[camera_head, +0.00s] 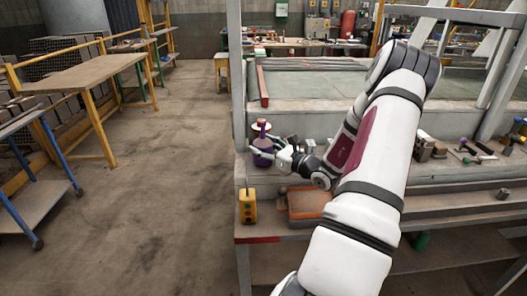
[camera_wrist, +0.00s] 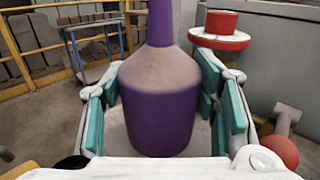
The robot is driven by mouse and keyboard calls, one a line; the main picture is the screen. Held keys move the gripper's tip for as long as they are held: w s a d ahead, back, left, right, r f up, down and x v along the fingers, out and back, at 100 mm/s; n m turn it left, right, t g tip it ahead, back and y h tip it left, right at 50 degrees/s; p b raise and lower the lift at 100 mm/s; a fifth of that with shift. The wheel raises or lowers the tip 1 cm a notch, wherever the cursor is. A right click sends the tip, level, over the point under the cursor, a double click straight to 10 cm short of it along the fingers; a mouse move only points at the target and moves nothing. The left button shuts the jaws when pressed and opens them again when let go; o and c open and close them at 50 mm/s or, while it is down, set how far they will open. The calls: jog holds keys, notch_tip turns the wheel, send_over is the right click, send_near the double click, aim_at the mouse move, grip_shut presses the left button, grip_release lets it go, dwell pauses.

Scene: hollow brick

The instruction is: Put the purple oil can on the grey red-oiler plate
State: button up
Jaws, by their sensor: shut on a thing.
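The purple oil can (camera_head: 262,146) stands upright between the fingers of my gripper (camera_head: 278,153), near the left end of the workbench. In the wrist view the can (camera_wrist: 160,105) fills the space between the teal finger pads of my gripper (camera_wrist: 158,88), which is shut on its body. I cannot tell whether its base touches the bench. The grey plate (camera_wrist: 202,35) with a red rim is behind and to the right of the can in the wrist view, with a red round piece (camera_wrist: 221,22) on it. In the head view the plate (camera_head: 267,127) is partly hidden behind the can.
A yellow control box (camera_head: 248,206) is at the bench's front left corner. An orange tray (camera_head: 308,202) lies below my gripper. A red ball (camera_wrist: 280,151) is close at the right in the wrist view. Small tools lie farther right on the bench.

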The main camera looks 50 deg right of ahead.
jog(key=shift+f, duration=0.8)
jog(key=shift+f, duration=0.2)
jog(key=o, duration=1.4)
jog(key=shift+c, duration=0.2)
